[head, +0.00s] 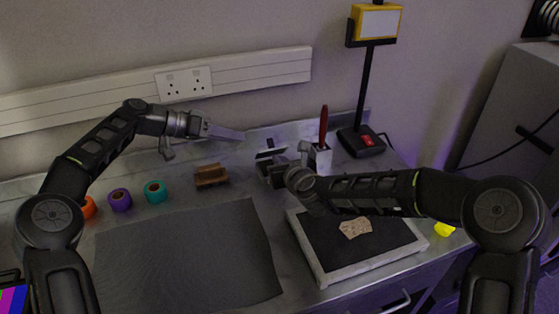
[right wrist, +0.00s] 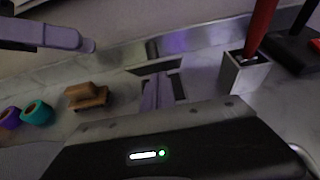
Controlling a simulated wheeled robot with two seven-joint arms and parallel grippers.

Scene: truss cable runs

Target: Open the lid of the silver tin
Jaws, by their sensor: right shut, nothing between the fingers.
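A small dark, flat shape with pale edges (head: 268,153) lies by the back upstand, and it also shows in the right wrist view (right wrist: 150,68). It may be the silver tin; my right gripper partly covers it, and I cannot tell how its lid stands. My right gripper (head: 272,170) is just in front of it, shut and empty, with its fingers (right wrist: 157,93) pointing at it. I cannot tell whether they touch it. My left gripper (head: 238,135) hangs above the bench to the left, apart from it; its fingers are seen edge-on. It also shows in the right wrist view (right wrist: 88,45).
A brown wooden block (head: 211,176) and tape rolls (head: 154,190) stand left. A grey pot (head: 319,160) with a red-handled tool and a yellow-headed lamp (head: 376,22) stand right. A dark mat (head: 185,260) and a framed black pad (head: 345,268) lie in front.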

